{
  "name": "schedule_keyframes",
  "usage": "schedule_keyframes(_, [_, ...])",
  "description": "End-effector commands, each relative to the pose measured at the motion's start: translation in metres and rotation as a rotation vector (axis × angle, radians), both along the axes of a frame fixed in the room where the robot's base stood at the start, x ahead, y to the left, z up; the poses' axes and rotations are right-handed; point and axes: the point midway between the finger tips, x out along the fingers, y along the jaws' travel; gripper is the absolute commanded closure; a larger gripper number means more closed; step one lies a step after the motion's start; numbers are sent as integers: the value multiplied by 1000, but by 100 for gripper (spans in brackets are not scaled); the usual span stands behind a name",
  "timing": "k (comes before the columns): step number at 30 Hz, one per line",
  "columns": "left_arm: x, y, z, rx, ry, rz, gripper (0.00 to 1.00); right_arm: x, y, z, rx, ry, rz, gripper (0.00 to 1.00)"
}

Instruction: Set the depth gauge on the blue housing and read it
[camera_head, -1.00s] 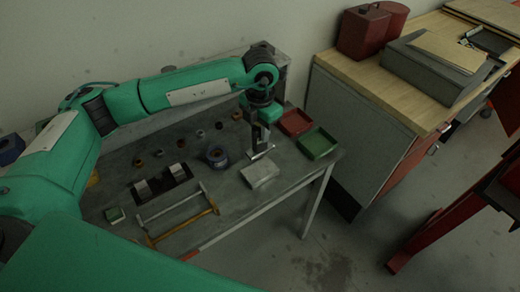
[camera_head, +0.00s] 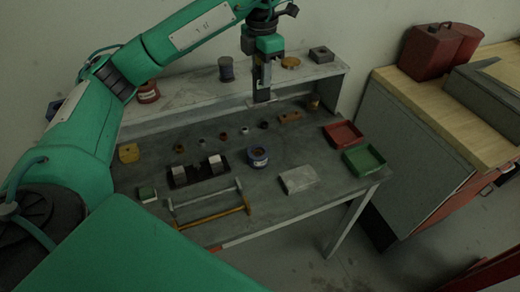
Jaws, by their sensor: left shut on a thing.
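The blue housing (camera_head: 258,157) is a short round piece with an opening in its top, upright near the middle of the grey bench (camera_head: 325,205). My left gripper (camera_head: 262,86) points down, shut on the depth gauge (camera_head: 263,99), whose flat light base shows faintly at the fingertips. The gripper is above and behind the housing, in front of the raised back shelf, and apart from the housing. The gauge's scale is too small to read. My right gripper is not in view.
A pale block (camera_head: 299,179), red tray (camera_head: 343,134) and green tray (camera_head: 363,160) lie to the right. A dark holder (camera_head: 197,170), an orange-handled frame (camera_head: 212,215) and several small parts lie to the left. The back shelf (camera_head: 185,107) carries several pieces.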

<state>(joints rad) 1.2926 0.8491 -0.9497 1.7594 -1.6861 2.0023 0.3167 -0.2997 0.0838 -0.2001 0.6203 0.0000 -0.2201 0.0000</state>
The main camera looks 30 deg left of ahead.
Motion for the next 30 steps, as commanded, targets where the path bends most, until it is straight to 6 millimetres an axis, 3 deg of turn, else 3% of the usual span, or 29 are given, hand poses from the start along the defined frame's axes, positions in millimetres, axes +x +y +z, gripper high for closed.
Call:
schedule_keyframes(3, [-1,12,-3,0,1,-2,100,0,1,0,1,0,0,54])
schedule_keyframes(8, [-2,12,-22,-1,4,-4,100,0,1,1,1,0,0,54])
schedule_keyframes(20, [-2,11,-83,-1,4,-4,100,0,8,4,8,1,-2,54])
schedule_keyframes(30, [-2,12,-148,1,3,-1,100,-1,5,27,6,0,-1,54])
